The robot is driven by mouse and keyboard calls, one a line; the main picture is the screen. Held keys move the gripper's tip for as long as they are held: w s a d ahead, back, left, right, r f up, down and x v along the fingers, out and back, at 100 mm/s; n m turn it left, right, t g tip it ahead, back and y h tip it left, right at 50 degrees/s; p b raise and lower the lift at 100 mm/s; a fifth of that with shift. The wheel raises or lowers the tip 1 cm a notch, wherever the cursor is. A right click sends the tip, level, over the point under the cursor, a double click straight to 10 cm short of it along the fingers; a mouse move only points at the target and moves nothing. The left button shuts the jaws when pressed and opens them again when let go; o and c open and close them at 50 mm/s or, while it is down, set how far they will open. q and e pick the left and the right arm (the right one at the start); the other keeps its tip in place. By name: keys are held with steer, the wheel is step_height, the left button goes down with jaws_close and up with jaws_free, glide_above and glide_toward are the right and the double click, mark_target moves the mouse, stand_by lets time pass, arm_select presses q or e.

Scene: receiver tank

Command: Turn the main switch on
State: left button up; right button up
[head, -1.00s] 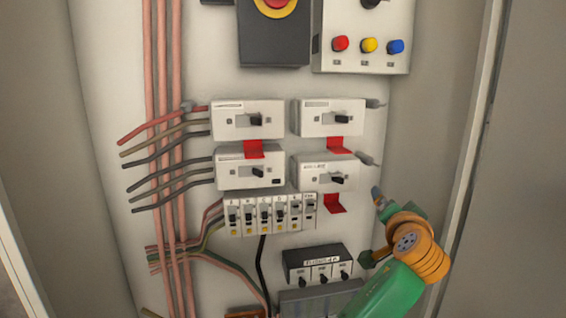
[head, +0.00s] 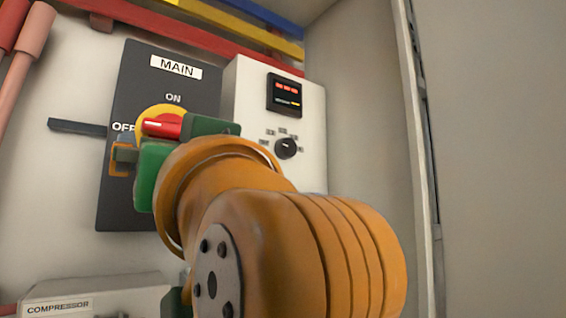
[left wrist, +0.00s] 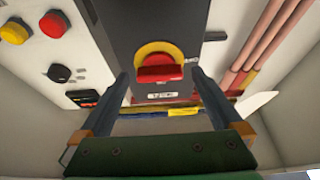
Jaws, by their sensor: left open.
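The main switch is a red handle (head: 162,127) on a yellow disc (head: 158,110), on a dark box (head: 125,205) labelled MAIN. The handle lies level and its visible end points left, towards OFF; ON is marked above. My left gripper (head: 168,140) is in front of the switch and hides part of the disc and box. In the left wrist view, the red handle (left wrist: 160,74) lies crosswise beyond the open fingers (left wrist: 160,80), roughly midway between them. No contact shows. My right gripper is not in view.
A white panel (head: 313,120) with a small display (head: 285,94) and a black knob (head: 286,148) adjoins the box on the right. Coloured bars (head: 205,38) run above. A COMPRESSOR unit (head: 100,290) is below. The cabinet's side wall (head: 365,110) is at right.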

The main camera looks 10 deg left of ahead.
mark_target(175, 131)
arm_select(q)
steer(key=w+a+r+p, duration=0.2)
steer(key=p, duration=0.1)
steer(key=shift+w+a+r, duration=0.1)
steer(key=shift+a+r, duration=0.15)
steer(key=shift+r, duration=0.15)
steer(key=c, duration=1)
steer(key=shift+c, duration=0.3)
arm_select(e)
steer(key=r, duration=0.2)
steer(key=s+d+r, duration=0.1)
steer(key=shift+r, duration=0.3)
